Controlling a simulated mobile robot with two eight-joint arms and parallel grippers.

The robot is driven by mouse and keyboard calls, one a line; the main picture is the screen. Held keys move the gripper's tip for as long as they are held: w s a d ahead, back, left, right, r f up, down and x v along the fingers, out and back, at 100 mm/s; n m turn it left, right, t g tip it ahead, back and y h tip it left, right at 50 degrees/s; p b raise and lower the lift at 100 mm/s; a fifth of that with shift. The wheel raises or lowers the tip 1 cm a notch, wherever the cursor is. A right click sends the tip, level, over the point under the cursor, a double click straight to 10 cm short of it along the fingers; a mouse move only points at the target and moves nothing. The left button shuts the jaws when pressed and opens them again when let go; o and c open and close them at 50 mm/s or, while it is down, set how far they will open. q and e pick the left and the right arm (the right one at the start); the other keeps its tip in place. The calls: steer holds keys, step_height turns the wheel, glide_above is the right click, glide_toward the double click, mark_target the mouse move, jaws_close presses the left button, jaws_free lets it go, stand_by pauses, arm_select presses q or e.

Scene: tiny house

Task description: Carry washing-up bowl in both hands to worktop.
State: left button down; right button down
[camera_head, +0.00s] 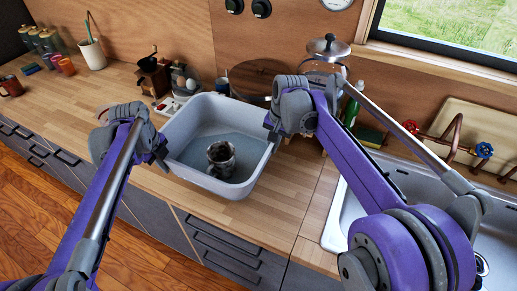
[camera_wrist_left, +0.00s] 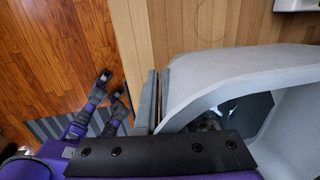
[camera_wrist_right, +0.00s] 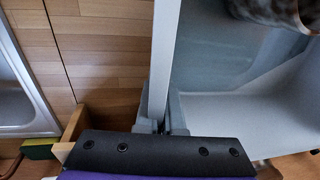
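The grey washing-up bowl (camera_head: 241,188) appears to rest upright on the wooden worktop (camera_head: 262,215). A dark, shiny pot or mug (camera_head: 222,158) stands inside it. My left gripper (camera_head: 161,151) is at the bowl's left rim. In the left wrist view its fingers (camera_wrist_left: 154,100) are close together along the edge of the bowl (camera_wrist_left: 205,80); whether the rim is between them is unclear. My right gripper (camera_head: 272,126) is at the right rim. In the right wrist view its fingers (camera_wrist_right: 163,115) straddle the rim of the bowl (camera_wrist_right: 164,55) and are shut on it.
A sink (camera_head: 340,218) lies to the right, with a green bottle (camera_head: 351,111) behind. A coffee grinder (camera_head: 153,76) and glass jar (camera_head: 327,55) stand behind the bowl. The worktop is clear at the front.

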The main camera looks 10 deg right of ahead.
arm_select(q)
steer(key=shift+a, duration=0.1)
arm_select(e)
steer(key=shift+d, duration=0.1)
